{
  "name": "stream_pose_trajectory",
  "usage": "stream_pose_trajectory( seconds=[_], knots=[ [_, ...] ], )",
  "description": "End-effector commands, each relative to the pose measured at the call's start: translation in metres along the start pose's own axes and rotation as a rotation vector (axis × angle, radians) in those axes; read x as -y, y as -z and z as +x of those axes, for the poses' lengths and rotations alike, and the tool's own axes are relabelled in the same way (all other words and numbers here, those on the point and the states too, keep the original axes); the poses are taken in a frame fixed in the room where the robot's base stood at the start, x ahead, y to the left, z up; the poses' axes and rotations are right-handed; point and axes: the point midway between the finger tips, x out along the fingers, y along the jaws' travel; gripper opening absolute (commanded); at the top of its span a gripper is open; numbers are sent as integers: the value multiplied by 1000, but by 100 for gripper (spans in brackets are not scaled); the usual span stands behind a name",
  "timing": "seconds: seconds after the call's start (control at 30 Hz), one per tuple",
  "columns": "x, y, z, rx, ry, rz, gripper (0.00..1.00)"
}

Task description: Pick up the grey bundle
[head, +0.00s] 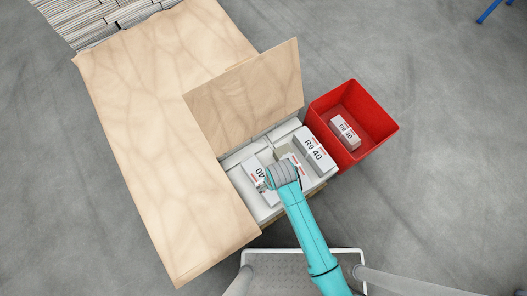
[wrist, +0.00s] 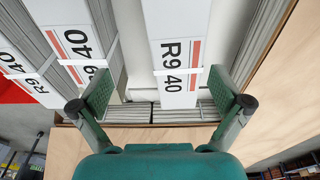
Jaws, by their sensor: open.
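Several pale grey-white bundles carry a printed strip with "R9 40" and a red bar. One bundle (wrist: 178,50) stands between and beyond my open fingers in the wrist view. In the head view a bundle (head: 254,170) lies beside my gripper (head: 272,180), at its left. A second bundle (head: 313,150) lies to the right, and another between them is mostly hidden by my gripper. The wrist view shows my gripper (wrist: 160,88) open and empty, with its two green pads apart. I cannot tell which bundle is meant as the grey one.
A red bin (head: 385,127) stands right of the box, with one bundle (head: 345,131) inside. Stacked newspapers (head: 95,18) are at the top left. Grey floor is clear at right.

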Motion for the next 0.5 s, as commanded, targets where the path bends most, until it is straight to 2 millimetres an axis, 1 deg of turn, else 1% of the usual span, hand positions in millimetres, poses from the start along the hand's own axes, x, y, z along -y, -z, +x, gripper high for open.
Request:
stream_pose_trajectory(
  seconds=[0.03, 0.1, 0.2, 0.3, 0.37, 0.5],
  knots=[
    [4, 14, -2, 28, 6, -19, 100],
    [8, 25, -5, 70, 14, -39, 100],
    [13, 35, -9, 116, 23, -60, 100],
    [15, 40, -10, 142, 27, -70, 100],
    [16, 41, -7, 150, 29, -73, 100],
    [17, 38, 12, 154, 29, -74, 100]
  ],
)
